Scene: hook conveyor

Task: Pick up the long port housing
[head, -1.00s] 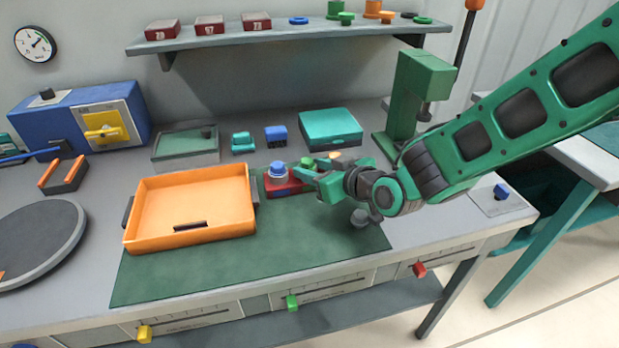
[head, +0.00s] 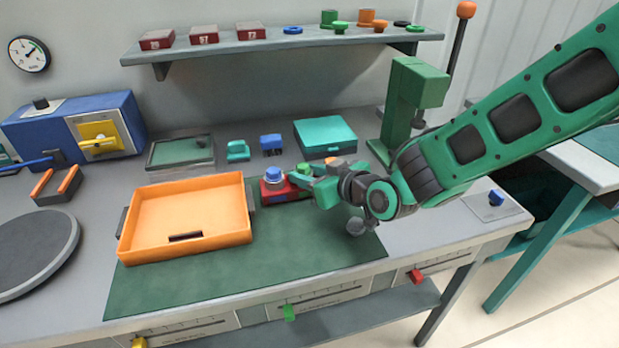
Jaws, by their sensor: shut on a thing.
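A red housing (head: 270,193) with a round blue cap on its left end stands on the green mat, just right of the orange tray; it looks like the long port housing. A green cap and an orange part show farther right, partly behind my gripper. My gripper (head: 304,182) reaches in from the right, low over the mat, with its green fingers shut on the red housing. The fingers and wrist hide the housing's right part, so I cannot tell its full length or whether it touches the mat.
The orange tray (head: 185,250) is empty and close on the left. A teal box (head: 325,135), a small teal part (head: 238,150) and a blue part (head: 271,143) lie behind. A green press (head: 398,105) stands behind my arm. The front of the green mat (head: 270,262) is clear.

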